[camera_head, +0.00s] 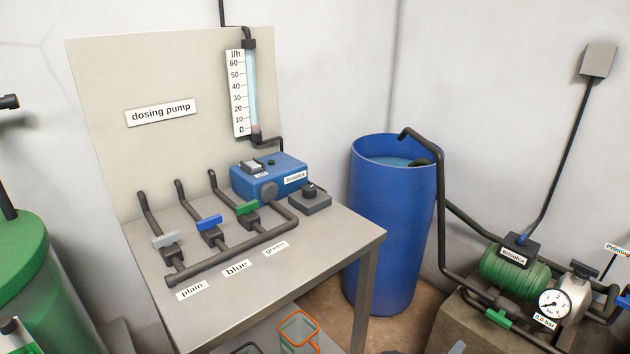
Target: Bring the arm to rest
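Neither of my grippers is in view, and I see no arm that I can be sure is mine. The grey bench (330,238) stands in the middle with a back panel labelled "dosing pump" (160,112). On it is a dark manifold pipe (232,257) with three valves: a grey handle (165,240) labelled plain, a blue handle (209,222) labelled blue, and a green handle (247,208) labelled green. A blue dosing pump (270,178) sits behind them, and a flow tube (252,90) marked l/h rises on the panel.
A blue barrel (385,245) with liquid stands right of the bench. A green pump (513,268) with a gauge (554,303) sits at lower right. A green tank (25,265) is at left. An orange-rimmed container (298,329) is below the bench top. The bench's front right is clear.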

